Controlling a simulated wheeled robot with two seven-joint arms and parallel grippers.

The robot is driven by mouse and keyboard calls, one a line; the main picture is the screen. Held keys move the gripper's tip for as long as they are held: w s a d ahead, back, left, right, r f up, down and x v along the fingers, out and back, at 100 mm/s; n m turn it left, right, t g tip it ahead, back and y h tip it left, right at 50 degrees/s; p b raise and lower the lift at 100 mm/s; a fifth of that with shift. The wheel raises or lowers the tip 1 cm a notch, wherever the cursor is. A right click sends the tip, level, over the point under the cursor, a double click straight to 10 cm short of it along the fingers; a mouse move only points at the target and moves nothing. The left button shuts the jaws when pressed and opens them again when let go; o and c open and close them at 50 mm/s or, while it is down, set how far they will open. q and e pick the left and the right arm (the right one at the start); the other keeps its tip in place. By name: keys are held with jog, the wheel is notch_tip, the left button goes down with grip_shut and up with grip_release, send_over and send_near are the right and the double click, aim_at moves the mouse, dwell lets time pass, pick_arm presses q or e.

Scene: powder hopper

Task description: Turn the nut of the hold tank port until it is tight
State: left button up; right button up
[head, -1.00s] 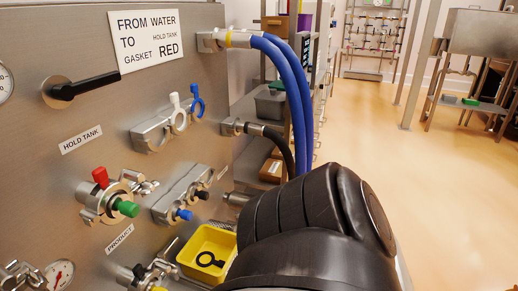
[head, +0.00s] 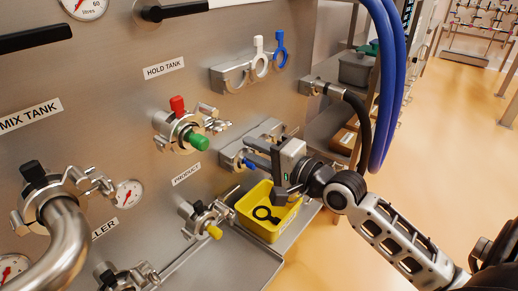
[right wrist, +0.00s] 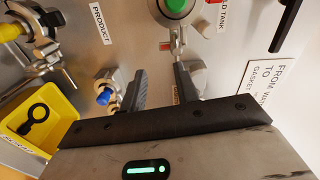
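The hold tank port (head: 180,130) is on the steel panel under the HOLD TANK label, with a red knob on top and a green cap in front. Its clamp nut (head: 214,119) sticks out at the right side of the port. The port also shows at the top of the right wrist view (right wrist: 172,14), with clamp hardware below it. My right gripper (head: 250,152) is to the right of and below the nut, apart from it. Its two dark fingers (right wrist: 160,88) are spread, with no held object visible between them. My left gripper is not in view.
A holder with a blue-tipped stub (right wrist: 104,95) is close beside the fingers. A yellow bin (head: 266,222) with a black ring gasket is below the gripper. The product port (head: 205,218) is lower left. Blue hoses (head: 388,90) hang at right.

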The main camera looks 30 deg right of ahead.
aim_at(227, 128)
jog(key=shift+m, duration=0.6)
jog(key=w+a, duration=0.1)
jog(key=w, duration=0.2)
jog(key=w+r, duration=0.1)
jog(key=w, duration=0.2)
jog(key=w+a+r, duration=0.1)
jog(key=w, duration=0.1)
jog(key=shift+w+a+r, duration=0.25)
jog(key=shift+w+a, duration=0.05)
jog(key=shift+w, duration=0.1)
grip_shut()
